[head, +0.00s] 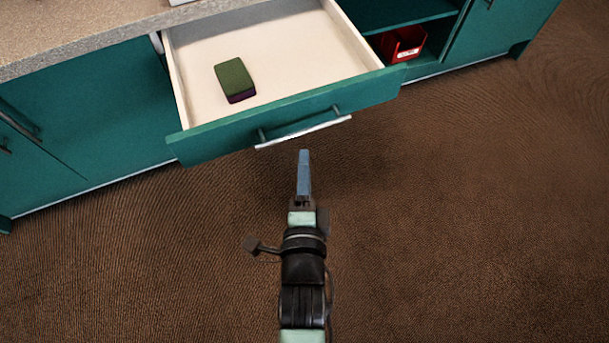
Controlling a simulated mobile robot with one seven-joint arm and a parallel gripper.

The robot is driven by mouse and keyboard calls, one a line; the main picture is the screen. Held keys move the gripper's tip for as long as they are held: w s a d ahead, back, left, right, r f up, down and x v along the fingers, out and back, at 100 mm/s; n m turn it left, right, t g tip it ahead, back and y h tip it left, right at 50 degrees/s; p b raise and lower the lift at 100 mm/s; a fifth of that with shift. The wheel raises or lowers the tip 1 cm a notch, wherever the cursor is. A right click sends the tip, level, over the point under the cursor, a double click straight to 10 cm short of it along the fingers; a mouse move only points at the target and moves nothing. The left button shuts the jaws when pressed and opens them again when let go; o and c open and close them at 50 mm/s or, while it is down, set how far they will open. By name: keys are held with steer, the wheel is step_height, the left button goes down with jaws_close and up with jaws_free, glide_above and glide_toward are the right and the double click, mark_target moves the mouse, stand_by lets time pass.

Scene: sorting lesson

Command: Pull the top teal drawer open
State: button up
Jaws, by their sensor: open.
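The top teal drawer (205,146) stands pulled out from the teal cabinet, and its pale inside shows. Its bar handle (303,124) is on the front face, near the middle. A green block with a dark purple underside (234,78) lies inside the drawer, towards the left. My gripper (304,153) is just in front of the drawer front, close below the handle in the picture. It is open and empty. A gap shows between the fingertips and the handle, so it does not appear to touch it.
A speckled grey countertop (75,32) runs above the drawer at the top left. An open shelf to the right holds a red bin (403,45). Other teal cabinet fronts (90,115) stand on both sides. The brown floor (470,210) in front is clear.

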steer(key=shift+s+a+r, duration=0.1)
steer(key=shift+s+r, duration=0.05)
steer(key=shift+s, duration=0.6)
steer(key=shift+s+r, duration=0.15)
steer(key=shift+s, duration=0.55)
